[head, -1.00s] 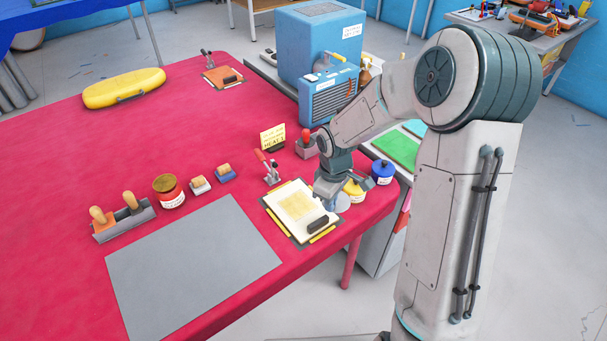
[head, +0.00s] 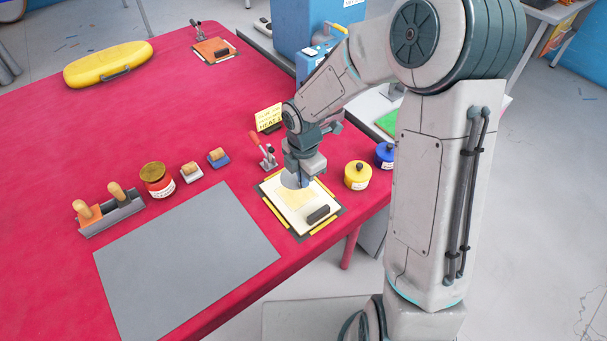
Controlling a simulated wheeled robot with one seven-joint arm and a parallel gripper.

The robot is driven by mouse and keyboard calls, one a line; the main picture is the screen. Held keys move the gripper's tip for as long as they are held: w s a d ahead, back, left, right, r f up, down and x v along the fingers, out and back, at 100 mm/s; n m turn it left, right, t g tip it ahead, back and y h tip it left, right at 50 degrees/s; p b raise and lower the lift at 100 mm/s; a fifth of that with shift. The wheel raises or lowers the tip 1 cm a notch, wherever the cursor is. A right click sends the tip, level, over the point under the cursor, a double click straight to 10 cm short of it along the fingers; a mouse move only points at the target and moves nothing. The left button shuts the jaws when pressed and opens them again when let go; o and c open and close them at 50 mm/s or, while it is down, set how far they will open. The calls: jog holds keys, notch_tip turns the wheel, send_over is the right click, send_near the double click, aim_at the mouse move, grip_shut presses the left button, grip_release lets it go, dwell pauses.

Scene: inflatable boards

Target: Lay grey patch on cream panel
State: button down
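The cream panel (head: 290,217) lies on a dark board with yellow strips, near the right edge of the red table. It has a pale yellow area (head: 297,196) in its middle. My gripper (head: 302,182) points down over the panel's far part. The grey patch (head: 291,181), a rounded blue-grey piece, is at its fingertips and seems held there. The fingers are small and partly hidden. The patch overlaps the far side of the yellow area in the head view; I cannot tell whether it touches the panel.
A dark block (head: 318,214) sits on the panel's near right part. A red-handled clamp (head: 264,152) stands just beyond the board. A yellow pot (head: 357,176) is to the right. A large grey sheet (head: 186,262) lies to the left.

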jog(key=b, duration=0.4)
send_over(304, 201)
notch_tip(304, 201, down, 5)
jog(key=shift+a+f, duration=0.1)
jog(key=shift+f+b, duration=0.35)
jog(key=shift+f, duration=0.1)
jog(key=shift+f, duration=0.5)
dwell(1.9)
jog(key=c, duration=1.1)
grip_release()
jog(key=shift+r, duration=0.1)
jog(key=shift+r+p, duration=2.95)
jog(key=shift+p, duration=0.15)
